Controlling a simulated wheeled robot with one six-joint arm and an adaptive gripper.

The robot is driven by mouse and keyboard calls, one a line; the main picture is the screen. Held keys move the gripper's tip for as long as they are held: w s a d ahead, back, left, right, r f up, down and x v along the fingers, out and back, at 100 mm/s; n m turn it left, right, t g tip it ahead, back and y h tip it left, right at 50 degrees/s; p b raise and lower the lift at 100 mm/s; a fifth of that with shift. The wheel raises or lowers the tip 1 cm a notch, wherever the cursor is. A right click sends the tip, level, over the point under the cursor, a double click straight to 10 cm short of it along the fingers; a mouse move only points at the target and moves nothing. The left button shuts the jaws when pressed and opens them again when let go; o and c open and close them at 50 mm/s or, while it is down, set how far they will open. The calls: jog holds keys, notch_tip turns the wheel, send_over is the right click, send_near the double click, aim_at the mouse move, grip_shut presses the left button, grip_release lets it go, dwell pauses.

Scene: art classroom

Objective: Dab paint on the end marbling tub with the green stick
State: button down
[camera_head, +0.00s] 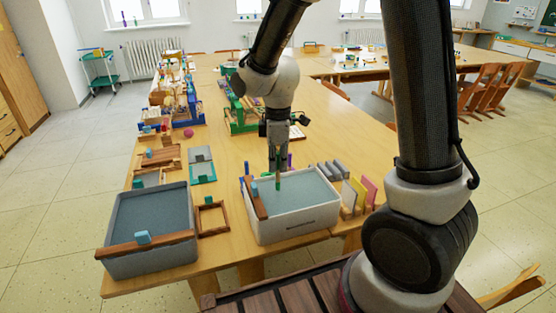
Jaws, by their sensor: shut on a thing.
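My gripper (277,152) is shut on the green stick (278,180), which hangs upright with its tip down. The stick's lower end is in front of the blue-grey liquid of the light grey marbling tub (300,229). I cannot tell whether the tip touches the liquid. A second, darker grey marbling tub (153,262) stands to the left at the table's near corner. It also holds blue-grey liquid, and a brown wooden bar with a small blue block lies across its near rim.
A wooden bar (256,199) lies along the light tub's left side. A small wooden frame (211,218) lies between the tubs. Coloured upright boards (358,192) stand right of the light tub. Wooden and blue items crowd the table's left edge. The table's middle (220,95) has bare patches.

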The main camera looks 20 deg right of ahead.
jog(key=shift+f, duration=0.2)
dwell(0.5)
jog(key=shift+r, duration=0.1)
jog(key=shift+r, duration=4.9)
